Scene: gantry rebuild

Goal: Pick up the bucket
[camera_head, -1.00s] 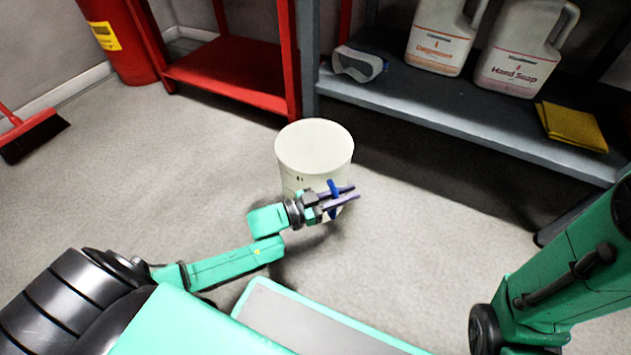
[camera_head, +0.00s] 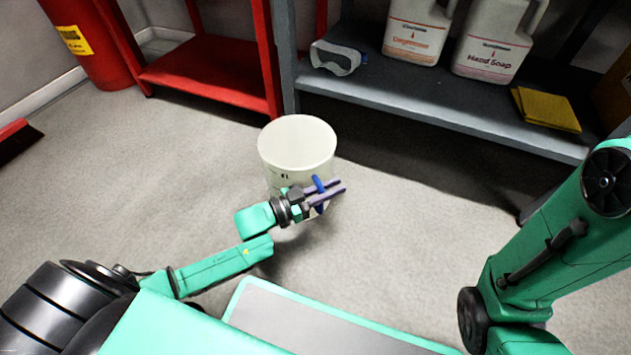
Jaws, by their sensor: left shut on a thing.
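The bucket (camera_head: 284,175) is white and round and stands upright in the middle of the head view, in front of the shelves. Its open top faces up. My left gripper (camera_head: 335,187) is at the bucket's near side, with its purple fingers shut around a blue piece (camera_head: 319,182) that looks like the grip of the bucket's handle. The gripper hides part of the bucket's lower near side, and I cannot tell whether its base touches the floor. My right arm comes in at the right edge; its gripper is out of view.
A grey shelf (camera_head: 440,110) behind holds goggles (camera_head: 335,58), two white jugs (camera_head: 415,35) (camera_head: 492,45) and a yellow cloth (camera_head: 547,108). A red shelf (camera_head: 205,70), a red cylinder (camera_head: 90,45) and a red broom (camera_head: 14,135) are at left. The floor (camera_head: 130,190) left of the bucket is clear.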

